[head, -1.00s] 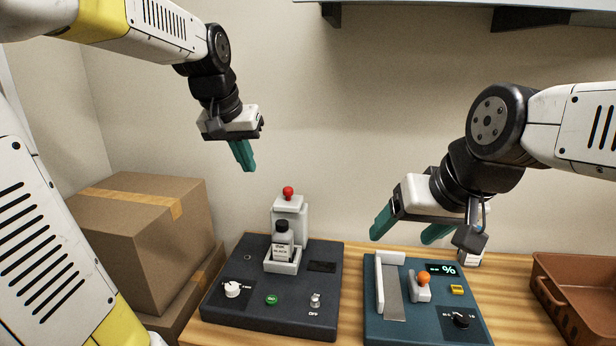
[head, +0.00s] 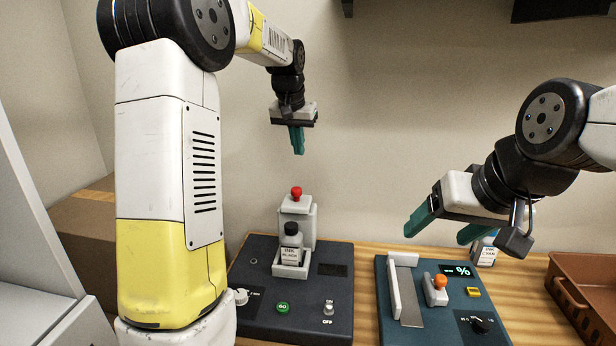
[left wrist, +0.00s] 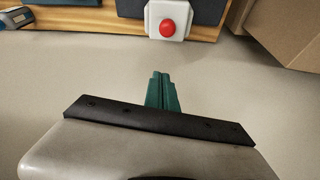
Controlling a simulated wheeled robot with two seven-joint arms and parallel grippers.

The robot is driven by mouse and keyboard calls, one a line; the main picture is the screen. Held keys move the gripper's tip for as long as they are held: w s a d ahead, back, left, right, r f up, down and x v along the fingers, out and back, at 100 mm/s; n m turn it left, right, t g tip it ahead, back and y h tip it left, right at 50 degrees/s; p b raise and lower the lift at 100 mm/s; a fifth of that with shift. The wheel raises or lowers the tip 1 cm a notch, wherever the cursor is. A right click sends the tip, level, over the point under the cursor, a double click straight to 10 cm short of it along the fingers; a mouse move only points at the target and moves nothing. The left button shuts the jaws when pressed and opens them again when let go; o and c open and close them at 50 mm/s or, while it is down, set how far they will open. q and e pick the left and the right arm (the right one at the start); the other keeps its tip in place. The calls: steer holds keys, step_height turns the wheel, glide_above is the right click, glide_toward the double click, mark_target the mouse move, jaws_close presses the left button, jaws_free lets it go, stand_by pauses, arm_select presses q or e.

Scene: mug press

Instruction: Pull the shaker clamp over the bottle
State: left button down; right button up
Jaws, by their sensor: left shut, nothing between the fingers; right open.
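The shaker is a dark base (head: 250,300) with a pale grey clamp (head: 297,208) at its back, topped by a red knob (head: 296,193). A dark ink bottle (head: 291,245) with a white label stands upright in the pale holder in front of the clamp. In the left wrist view the red knob (left wrist: 168,28) shows at the top, beyond the fingertips. My left gripper (head: 299,152) is shut and empty, above the knob and apart from it. My right gripper (head: 440,232) is open and empty, above the blue device on the right.
A blue device (head: 450,325) with an orange knob (head: 440,281) and a percent display stands right of the shaker. A brown tray (head: 585,290) is at the far right. Cardboard boxes (head: 85,240) are at the left.

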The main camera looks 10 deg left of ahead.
mark_target(297, 198)
arm_select(q)
steer(key=f, duration=0.9)
steer(key=shift+w+f, duration=0.3)
steer(key=shift+s+a+f, duration=0.1)
steer(key=shift+s, duration=0.55)
